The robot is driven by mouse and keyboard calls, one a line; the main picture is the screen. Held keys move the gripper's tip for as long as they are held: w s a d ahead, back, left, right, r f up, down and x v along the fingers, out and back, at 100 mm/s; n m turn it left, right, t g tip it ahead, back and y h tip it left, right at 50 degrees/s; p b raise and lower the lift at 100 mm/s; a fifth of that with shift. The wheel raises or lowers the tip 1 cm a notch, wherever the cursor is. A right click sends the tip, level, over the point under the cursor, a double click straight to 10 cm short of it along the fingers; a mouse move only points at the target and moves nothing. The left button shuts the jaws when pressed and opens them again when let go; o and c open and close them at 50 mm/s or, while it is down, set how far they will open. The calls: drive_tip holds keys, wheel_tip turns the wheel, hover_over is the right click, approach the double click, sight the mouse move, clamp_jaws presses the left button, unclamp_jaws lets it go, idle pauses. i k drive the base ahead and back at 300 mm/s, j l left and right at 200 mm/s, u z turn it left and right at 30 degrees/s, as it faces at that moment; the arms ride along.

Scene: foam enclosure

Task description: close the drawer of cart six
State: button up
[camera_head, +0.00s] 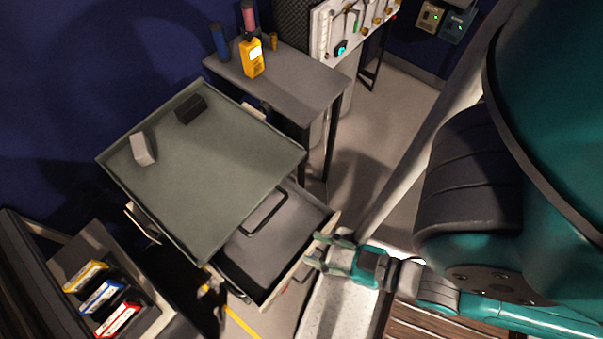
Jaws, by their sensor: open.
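The cart (205,165) has a grey-green tray top and stands left of centre. Its drawer (322,238) is pulled out toward the lower right, and a dark case with a handle (270,235) lies in it. I cannot tell whether the fingers touch the drawer front. The drawer's outer face is mostly hidden from this view. No number shows on the cart.
A grey block (143,148) and a black block (190,109) lie on the cart top. A side table (290,80) with a yellow meter (251,57) stands behind. A shelf with coloured boxes (101,297) is at lower left. Open floor (385,130) lies right of the table.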

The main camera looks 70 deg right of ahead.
sight(261, 266)
drive_tip(key=k+l, duration=0.1)
drive_tip(key=l, duration=0.6)
drive_tip(key=k+l, duration=0.1)
drive_tip(key=l, duration=1.35)
drive_tip(key=l+u, duration=0.25)
drive_tip(key=u, duration=0.25)
drive_tip(key=k+l+u, duration=0.15)
drive_tip(key=u, duration=0.35)
drive_tip(key=k+l+u, duration=0.15)
drive_tip(key=u, duration=0.3)
drive_tip(key=j+z, duration=0.2)
drive_tip(key=j, duration=0.3)
